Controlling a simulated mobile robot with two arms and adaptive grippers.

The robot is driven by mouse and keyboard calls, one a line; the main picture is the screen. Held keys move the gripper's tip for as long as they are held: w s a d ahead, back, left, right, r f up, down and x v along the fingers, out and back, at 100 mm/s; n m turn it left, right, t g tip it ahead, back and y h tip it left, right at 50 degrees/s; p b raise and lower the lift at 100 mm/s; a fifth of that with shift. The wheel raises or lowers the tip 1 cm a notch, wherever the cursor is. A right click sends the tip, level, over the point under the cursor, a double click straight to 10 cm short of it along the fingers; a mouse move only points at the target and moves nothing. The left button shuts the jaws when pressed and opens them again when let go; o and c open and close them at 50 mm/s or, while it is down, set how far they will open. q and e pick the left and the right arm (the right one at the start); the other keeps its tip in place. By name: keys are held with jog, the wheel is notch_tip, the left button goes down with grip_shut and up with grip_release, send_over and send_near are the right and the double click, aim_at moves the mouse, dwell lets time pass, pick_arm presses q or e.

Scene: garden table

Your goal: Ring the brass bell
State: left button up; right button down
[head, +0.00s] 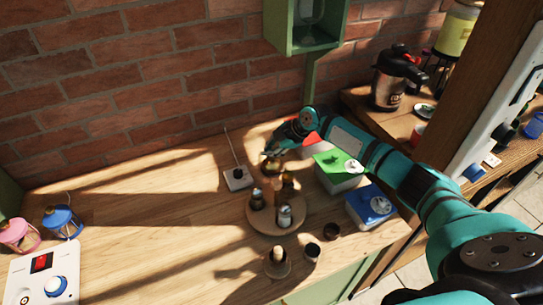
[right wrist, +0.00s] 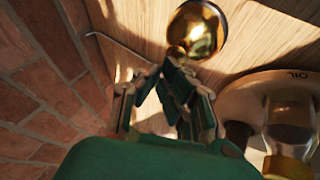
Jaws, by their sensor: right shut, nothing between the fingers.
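The brass bell (head: 271,167) is small, shiny and round, and stands on the wooden table near the brick wall. It also shows large in the right wrist view (right wrist: 200,30), at the top. My right gripper (head: 274,152) reaches in from the right and is just above and beside the bell. In the right wrist view its fingers (right wrist: 171,66) are shut with nothing between them. Their tips lie close to the bell's lower edge in the picture; I cannot tell whether they touch it. My left gripper is not in view.
A round wooden tray (head: 257,221) with several bottles stands in front of the bell. A small white device with a thin rod (head: 238,179) is left of it. Green-topped (head: 333,160) and blue-topped boxes (head: 371,203) stand at the right. The table's middle left is clear.

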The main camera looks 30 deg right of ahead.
jog(key=shift+f, duration=0.3)
dwell(0.4)
jog(key=shift+r, duration=0.6)
notch_tip(320, 180, up, 6)
jog(key=p, duration=0.4)
dwell(0.5)
dwell(0.4)
